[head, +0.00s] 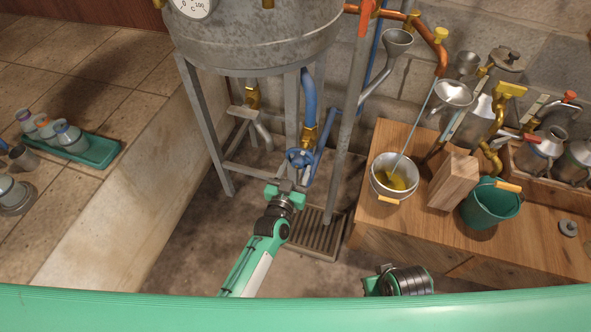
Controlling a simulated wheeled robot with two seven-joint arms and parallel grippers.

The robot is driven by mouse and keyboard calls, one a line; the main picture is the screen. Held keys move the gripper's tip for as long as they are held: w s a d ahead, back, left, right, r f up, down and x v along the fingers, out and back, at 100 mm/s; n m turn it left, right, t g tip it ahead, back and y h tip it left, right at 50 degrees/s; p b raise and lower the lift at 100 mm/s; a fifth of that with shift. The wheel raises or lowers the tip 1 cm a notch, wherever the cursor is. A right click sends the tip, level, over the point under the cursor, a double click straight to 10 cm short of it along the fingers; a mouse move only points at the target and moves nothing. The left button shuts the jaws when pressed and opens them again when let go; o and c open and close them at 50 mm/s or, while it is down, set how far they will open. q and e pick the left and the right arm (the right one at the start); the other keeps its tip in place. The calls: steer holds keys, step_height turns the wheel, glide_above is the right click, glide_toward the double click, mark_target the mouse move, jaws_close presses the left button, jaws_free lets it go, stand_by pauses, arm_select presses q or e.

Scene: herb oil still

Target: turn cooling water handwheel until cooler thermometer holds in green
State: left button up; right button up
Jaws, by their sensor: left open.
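The blue cooling water handwheel (299,158) sits low on the blue pipe under the grey metal tank, between the tank's legs. My left gripper (286,188) is open just in front of and below the wheel, its fingers pointing at it. I cannot tell whether they touch it. A round white dial (192,6) marked C and 100 is on the tank, cut off by the top edge; I cannot see a green band or read its needle. Part of my right arm's end (400,281) shows at the bottom, its fingers not made out.
A floor grate (315,232) lies right of my left arm. A wooden bench (390,241) at right holds a pail of yellow liquid (394,176), a wood block (453,181) and a green bucket (490,204). Tank legs (205,125) stand around the wheel.

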arm_select(q)
steer(key=shift+w+d, duration=0.1)
steer(key=shift+w, duration=0.15)
steer(key=c, duration=1)
steer(key=shift+o, duration=0.2)
steer(key=shift+n, duration=0.3)
